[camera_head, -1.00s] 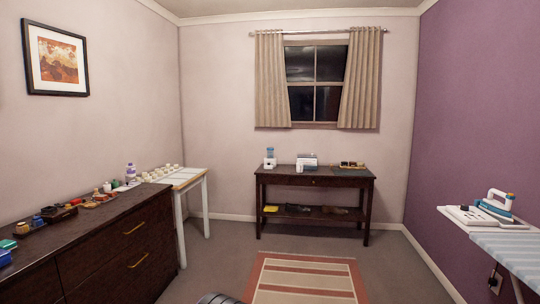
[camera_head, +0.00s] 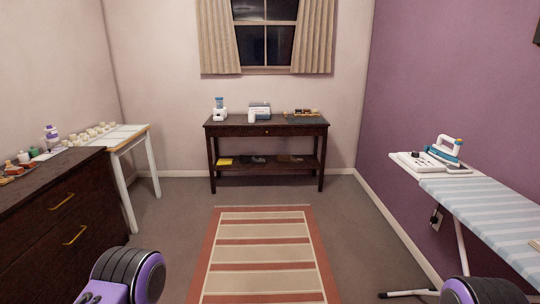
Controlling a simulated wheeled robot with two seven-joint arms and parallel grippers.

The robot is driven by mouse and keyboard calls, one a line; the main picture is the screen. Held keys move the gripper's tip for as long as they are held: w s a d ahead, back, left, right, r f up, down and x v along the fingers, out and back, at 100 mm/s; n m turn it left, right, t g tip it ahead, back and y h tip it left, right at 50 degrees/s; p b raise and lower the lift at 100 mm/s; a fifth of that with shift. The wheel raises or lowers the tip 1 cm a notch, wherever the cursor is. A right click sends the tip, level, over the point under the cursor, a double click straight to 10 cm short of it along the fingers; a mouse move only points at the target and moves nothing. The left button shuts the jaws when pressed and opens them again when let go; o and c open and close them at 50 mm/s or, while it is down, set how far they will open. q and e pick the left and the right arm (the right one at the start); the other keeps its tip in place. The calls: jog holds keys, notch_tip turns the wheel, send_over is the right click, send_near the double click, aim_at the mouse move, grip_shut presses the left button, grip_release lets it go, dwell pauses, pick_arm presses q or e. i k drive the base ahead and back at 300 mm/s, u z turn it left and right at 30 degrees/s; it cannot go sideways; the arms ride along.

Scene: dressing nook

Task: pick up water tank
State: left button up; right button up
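I cannot tell for certain which thing is the water tank. A small white device with a translucent blue upper part (camera_head: 219,103) stands at the left end of the dark console table (camera_head: 224,129) against the far wall. A white device with a blue top (camera_head: 260,109) stands near the table's middle, with a small white upright piece (camera_head: 251,118) in front of it. A white and teal steam iron (camera_head: 445,149) rests on the ironing board at right. Purple and black parts of my arms show at the bottom edge, but neither gripper is in view.
A striped rug (camera_head: 265,251) lies on open floor before the console table. A dark dresser (camera_head: 55,205) and a white side table (camera_head: 128,139) with several small items line the left. The ironing board (camera_head: 485,195) juts in at right. A dark tray (camera_head: 301,117) sits on the console.

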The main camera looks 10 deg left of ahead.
aim_at(218, 102)
jog(key=u, duration=0.85)
jog(key=i, duration=2.6)
jog(key=u, duration=0.25)
jog(key=i, duration=2.8)
jog(key=z, duration=0.65)
